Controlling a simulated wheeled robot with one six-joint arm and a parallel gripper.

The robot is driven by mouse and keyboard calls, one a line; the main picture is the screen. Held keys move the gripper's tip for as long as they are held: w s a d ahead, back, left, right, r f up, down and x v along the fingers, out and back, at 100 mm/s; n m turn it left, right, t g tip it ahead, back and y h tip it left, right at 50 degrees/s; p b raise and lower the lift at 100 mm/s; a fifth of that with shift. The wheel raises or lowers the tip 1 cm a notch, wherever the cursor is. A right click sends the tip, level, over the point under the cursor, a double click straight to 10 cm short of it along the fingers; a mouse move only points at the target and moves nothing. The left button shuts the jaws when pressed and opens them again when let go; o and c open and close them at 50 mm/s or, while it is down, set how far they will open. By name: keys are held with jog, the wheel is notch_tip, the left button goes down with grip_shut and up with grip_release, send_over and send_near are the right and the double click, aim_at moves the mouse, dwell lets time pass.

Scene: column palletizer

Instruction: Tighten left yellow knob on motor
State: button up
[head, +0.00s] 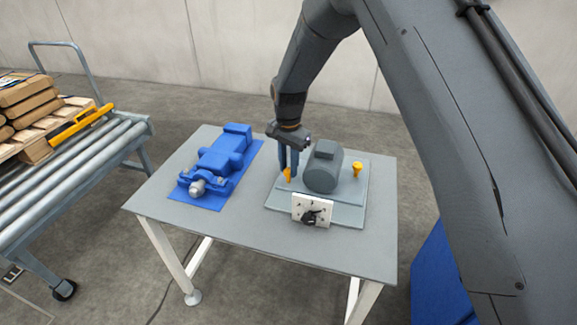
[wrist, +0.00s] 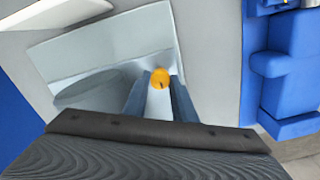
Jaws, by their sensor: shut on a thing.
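The grey motor (head: 323,168) sits on a light grey base plate (head: 343,214) on the table. The left yellow knob (head: 288,174) stands on the plate just left of the motor. My gripper (head: 288,170) points down over this knob and is shut on it. In the wrist view the left knob (wrist: 160,78) shows between the two blue fingers of my gripper (wrist: 160,95). The right yellow knob (head: 357,168) stands on the other side of the motor, clear of my gripper. The fingers hide part of the left knob in the head view.
A blue machine (head: 215,163) lies on a blue mat (head: 207,202) at the table's left. A white panel with a black dial (head: 312,210) stands at the plate's front edge. A roller cart (head: 75,160) with boxes is at far left. The table's front (head: 260,243) is clear.

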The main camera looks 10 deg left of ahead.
aim_at(288, 170)
dwell(0.4)
jog(key=o, duration=1)
jog(key=shift+o, duration=0.2)
jog(key=shift+r, duration=0.1)
notch_tip(288, 170, up, 7)
jog(key=shift+a+r+b, duration=0.1)
jog(key=shift+r+b, duration=0.1)
jog(key=shift+b, duration=0.7)
jog(key=shift+r, duration=0.15)
